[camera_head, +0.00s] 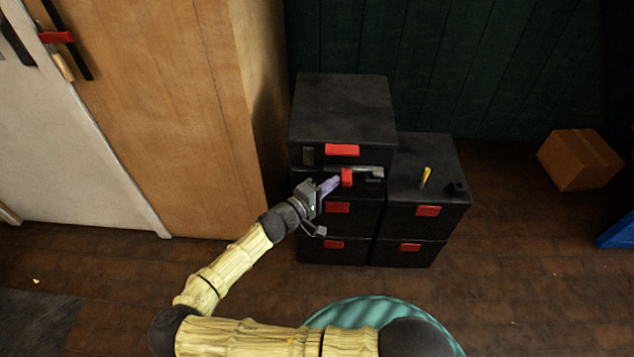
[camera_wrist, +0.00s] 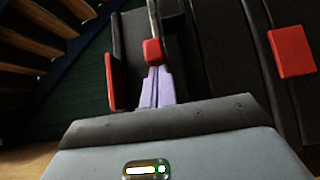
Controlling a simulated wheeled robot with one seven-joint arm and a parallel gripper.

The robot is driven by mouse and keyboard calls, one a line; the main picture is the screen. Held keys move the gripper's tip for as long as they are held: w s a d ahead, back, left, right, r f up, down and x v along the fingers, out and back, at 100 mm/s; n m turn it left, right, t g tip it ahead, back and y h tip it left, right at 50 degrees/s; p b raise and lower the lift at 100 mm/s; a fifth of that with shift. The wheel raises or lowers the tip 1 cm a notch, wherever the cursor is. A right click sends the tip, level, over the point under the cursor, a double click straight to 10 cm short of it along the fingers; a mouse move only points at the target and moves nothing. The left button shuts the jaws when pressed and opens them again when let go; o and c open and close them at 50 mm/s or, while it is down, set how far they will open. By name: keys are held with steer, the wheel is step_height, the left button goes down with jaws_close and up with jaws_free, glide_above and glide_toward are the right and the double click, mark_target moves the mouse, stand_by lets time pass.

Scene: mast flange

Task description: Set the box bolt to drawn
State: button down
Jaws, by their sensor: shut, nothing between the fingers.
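The box bolt is a grey bar (camera_head: 368,171) with a red knob (camera_head: 347,177), lying across the front of the black box stack just below the top box. In the wrist view the bar (camera_wrist: 154,16) runs up from the red knob (camera_wrist: 152,52). My gripper (camera_head: 335,183) has purple fingers, shut and empty, with the tips right at the knob from the left. The wrist view shows the fingers (camera_wrist: 156,82) side by side, ending at the knob's lower edge. I cannot tell whether they touch it.
The top black box (camera_head: 342,105) has a red label (camera_head: 342,150). A lower stack (camera_head: 412,160) stands to the right, with a yellow upright handle (camera_head: 425,177) on top. A wooden cabinet (camera_head: 190,120) is at left. A cardboard box (camera_head: 580,160) sits at far right on open floor.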

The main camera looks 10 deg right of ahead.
steer(key=shift+s+d, duration=0.1)
steer(key=shift+d, duration=0.1)
steer(key=s+a, duration=0.4)
steer(key=a, duration=0.8)
steer(key=shift+a, duration=0.4)
